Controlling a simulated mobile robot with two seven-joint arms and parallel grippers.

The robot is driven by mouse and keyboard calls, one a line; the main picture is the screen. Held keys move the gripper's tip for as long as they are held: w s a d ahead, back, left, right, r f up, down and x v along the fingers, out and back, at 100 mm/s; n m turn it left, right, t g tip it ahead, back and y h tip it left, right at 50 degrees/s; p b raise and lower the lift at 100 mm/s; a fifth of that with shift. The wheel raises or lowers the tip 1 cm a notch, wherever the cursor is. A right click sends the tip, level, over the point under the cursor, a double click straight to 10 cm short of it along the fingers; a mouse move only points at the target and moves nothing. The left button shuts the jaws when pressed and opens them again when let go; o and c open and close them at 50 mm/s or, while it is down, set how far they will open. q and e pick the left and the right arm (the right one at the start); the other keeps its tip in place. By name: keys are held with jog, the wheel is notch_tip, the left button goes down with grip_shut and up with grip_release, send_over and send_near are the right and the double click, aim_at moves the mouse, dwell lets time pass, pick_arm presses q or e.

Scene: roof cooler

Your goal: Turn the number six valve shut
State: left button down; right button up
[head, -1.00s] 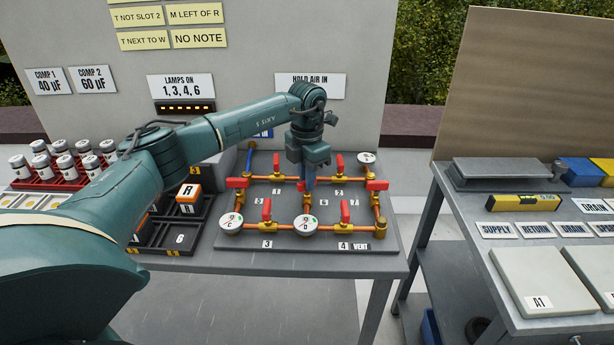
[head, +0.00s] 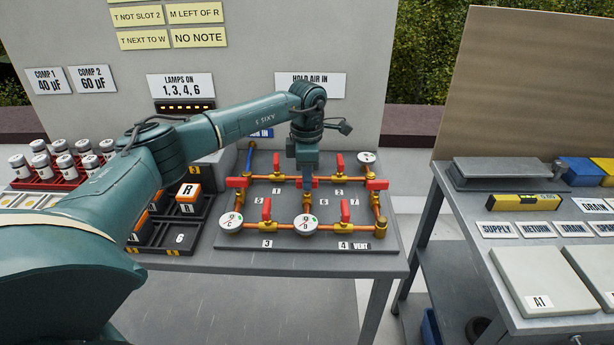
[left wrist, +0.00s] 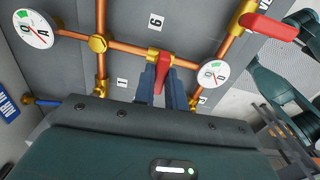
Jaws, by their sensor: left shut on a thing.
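My left gripper (head: 307,178) points straight down over the middle of the pipe board (head: 225,241). In the left wrist view its two blue-grey fingers (left wrist: 163,88) are shut on the red handle of the number six valve (left wrist: 160,74). The handle lies across its copper pipe, and its yellow body shows just beyond the fingertips. The label 6 (left wrist: 155,20) is on the board beside it. In the head view the gripper hides most of this valve. My right gripper is not in view.
Other red-handled valves stand close around, such as valve 4 (head: 345,210) and valve 3 (head: 266,210). Gauge D (head: 305,225) is just in front and gauge C (head: 231,223) front left. A black tray (head: 165,250) stands left of the board. A second bench is at the right.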

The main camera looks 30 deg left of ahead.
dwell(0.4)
pick_arm(q)
jog(key=c, duration=1.4)
grip_release()
jog(key=shift+c, duration=0.2)
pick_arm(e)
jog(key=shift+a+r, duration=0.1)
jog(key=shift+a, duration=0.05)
pick_arm(q)
notch_tip(320, 180, up, 13)
jog(key=b, duration=0.1)
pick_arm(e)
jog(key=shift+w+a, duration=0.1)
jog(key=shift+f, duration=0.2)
